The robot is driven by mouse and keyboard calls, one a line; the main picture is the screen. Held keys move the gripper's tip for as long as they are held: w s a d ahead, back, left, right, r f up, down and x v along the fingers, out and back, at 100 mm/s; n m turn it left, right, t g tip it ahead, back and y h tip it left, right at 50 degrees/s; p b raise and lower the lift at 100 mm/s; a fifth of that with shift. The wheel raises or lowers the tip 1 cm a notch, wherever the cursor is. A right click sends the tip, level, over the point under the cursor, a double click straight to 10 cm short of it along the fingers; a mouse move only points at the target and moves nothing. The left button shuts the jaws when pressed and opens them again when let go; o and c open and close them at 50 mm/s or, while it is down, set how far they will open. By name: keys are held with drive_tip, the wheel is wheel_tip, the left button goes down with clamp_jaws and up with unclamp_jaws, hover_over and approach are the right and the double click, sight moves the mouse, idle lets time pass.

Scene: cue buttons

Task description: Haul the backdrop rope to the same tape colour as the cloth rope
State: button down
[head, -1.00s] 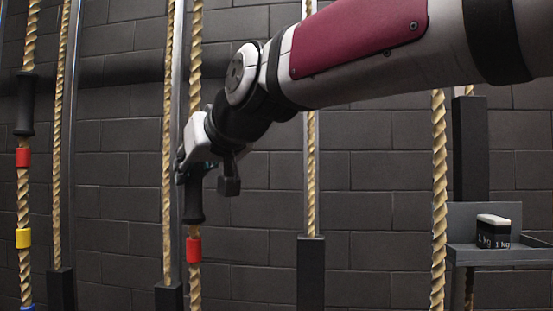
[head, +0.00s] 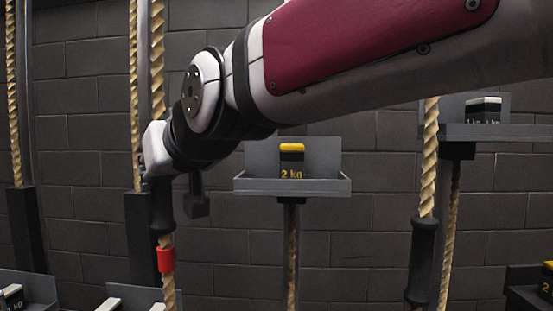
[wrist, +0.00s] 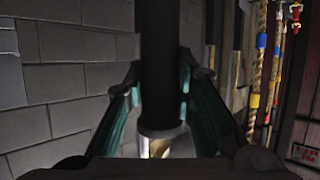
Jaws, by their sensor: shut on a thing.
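My gripper (head: 155,178) is shut on the black handle (head: 163,210) of a twisted tan rope (head: 157,60) left of centre in the head view. A red tape band (head: 166,260) sits on that rope just below the handle. In the wrist view the black handle (wrist: 160,70) stands upright between my teal-lined fingers, with a little rope below it. No label shows which rope is the backdrop rope or the cloth rope. In the wrist view, ropes with yellow tape (wrist: 254,101), blue tape (wrist: 276,51) and red tape (wrist: 261,41) hang at the right.
A grey tray (head: 262,187) holds a 2 kg weight (head: 292,162). A higher tray (head: 520,132) at the right holds 1 kg weights (head: 484,111). Another rope with a black handle (head: 421,262) hangs at right. More weights show at the lower edges. A dark block wall stands behind.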

sight(166, 238)
wheel_tip(166, 238, down, 11)
drive_tip(key=b, duration=0.7)
drive_tip(key=shift+r, duration=0.1)
drive_tip(key=c, duration=1.3)
unclamp_jaws()
drive_tip(key=v, duration=1.2)
